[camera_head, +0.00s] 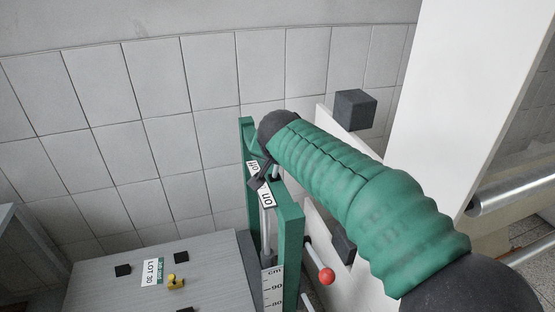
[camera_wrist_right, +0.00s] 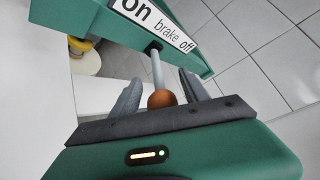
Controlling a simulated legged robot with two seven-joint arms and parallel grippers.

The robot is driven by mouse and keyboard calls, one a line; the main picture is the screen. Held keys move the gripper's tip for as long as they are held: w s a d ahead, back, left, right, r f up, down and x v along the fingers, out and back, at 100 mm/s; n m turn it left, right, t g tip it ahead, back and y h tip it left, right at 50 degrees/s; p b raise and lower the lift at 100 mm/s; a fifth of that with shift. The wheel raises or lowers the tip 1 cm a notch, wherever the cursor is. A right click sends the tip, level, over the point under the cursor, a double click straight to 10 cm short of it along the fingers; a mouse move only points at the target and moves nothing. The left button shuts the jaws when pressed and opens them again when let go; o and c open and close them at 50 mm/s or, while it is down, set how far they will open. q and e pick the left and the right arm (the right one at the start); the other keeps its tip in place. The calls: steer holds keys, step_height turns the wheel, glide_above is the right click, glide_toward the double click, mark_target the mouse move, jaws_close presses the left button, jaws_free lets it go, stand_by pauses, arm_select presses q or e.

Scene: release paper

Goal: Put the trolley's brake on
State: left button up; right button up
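In the right wrist view, the brake lever (camera_wrist_right: 157,68) is a pale rod ending in an orange-brown ball knob (camera_wrist_right: 162,99). It comes out of a green panel (camera_wrist_right: 95,17) whose label (camera_wrist_right: 165,27) reads "on", "brake" and "off". My right gripper (camera_wrist_right: 160,78) is open, with its grey fingers on either side of the knob and gaps showing. In the head view my right arm reaches in from the right to the green upright (camera_head: 291,232), where "off" (camera_head: 252,168) and "on" (camera_head: 266,196) show. The fingers and knob cannot be made out clearly there. My left gripper is out of view.
A red ball (camera_head: 327,276) on a thin rod stands right of the upright. A grey surface (camera_head: 95,290) at lower left holds a LOT 30 card (camera_head: 152,271), a yellow piece (camera_head: 175,283) and dark blocks. A dark cube (camera_head: 354,109) stands behind my arm.

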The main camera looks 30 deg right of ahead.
steer(key=v, duration=1.6)
steer(key=shift+a+r+b, duration=0.2)
steer(key=shift+r+b, duration=0.05)
steer(key=shift+b, duration=0.1)
steer(key=shift+s+f, duration=0.1)
steer(key=shift+s, duration=0.05)
